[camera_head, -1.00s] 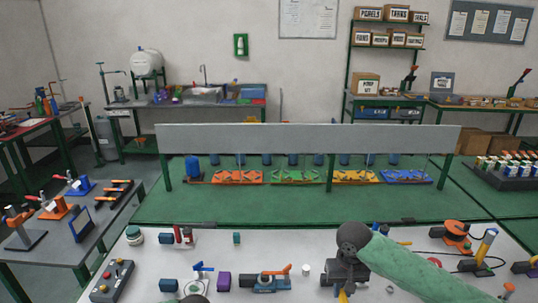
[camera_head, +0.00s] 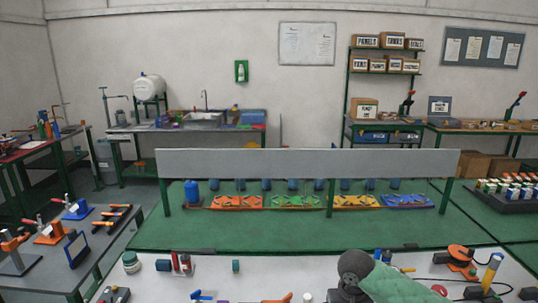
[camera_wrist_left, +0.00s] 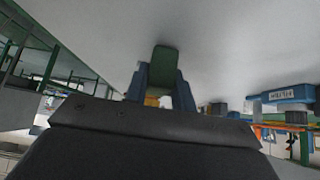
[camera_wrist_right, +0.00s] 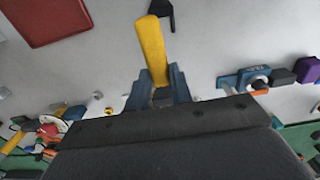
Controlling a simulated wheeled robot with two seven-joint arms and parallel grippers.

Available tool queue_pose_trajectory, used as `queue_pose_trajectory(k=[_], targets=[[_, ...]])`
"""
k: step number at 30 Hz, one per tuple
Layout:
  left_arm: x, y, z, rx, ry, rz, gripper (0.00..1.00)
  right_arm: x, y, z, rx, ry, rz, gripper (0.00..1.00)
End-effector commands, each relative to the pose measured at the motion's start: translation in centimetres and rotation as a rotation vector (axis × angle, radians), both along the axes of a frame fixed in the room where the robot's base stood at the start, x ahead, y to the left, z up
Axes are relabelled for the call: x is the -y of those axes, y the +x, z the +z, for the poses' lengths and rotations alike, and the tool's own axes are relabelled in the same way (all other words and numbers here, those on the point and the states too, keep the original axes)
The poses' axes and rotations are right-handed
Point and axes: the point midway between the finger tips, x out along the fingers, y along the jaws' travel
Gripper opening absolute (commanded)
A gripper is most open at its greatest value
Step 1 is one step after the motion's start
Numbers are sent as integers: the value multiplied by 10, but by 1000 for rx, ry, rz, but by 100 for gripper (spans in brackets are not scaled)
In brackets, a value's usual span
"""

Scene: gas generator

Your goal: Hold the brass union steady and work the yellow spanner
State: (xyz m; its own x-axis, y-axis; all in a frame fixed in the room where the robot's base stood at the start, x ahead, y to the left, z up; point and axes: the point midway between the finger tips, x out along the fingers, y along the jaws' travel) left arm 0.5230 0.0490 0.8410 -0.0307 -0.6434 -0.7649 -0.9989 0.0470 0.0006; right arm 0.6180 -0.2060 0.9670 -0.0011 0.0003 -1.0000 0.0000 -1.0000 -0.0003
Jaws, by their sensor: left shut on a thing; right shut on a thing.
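In the right wrist view the yellow spanner (camera_wrist_right: 152,48) points up and away from between the blue fingers of my right gripper (camera_wrist_right: 160,80), which is shut on it. In the left wrist view my left gripper (camera_wrist_left: 160,82) is shut. A small brass-yellow part (camera_wrist_left: 152,101), which looks like the brass union, shows between its fingers, mostly hidden. A green block (camera_wrist_left: 164,60) stands beyond it, between or just past the fingertips; I cannot tell which. In the head view only my right wrist shows at the bottom edge; both gripper tips are out of that view.
A red tray (camera_wrist_right: 45,20) and blue clamp (camera_wrist_right: 243,78) show in the right wrist view.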

Motion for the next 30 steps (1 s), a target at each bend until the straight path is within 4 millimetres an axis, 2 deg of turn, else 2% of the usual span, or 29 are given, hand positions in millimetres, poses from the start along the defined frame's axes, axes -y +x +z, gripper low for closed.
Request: queue_pose_trajectory(k=[12, 17, 20, 26, 30], targets=[[0, 0, 0, 0, 0, 0, 0, 0, 0, 0, 0, 0, 0, 0], [0, 0, 0, 0, 0, 0, 0, 10, -3, -4, -1, -2, -6, 0], [0, 0, 0, 1, 0, 1, 0, 17, -12, -13, -1, -3, 2, 0], [0, 0, 0, 1, 0, 1, 0, 26, -50, -32, -1, -3, 61, 0], [0, 0, 0, 0, 0, 0, 0, 24, -78, -43, 0, -2, 224, 0]])
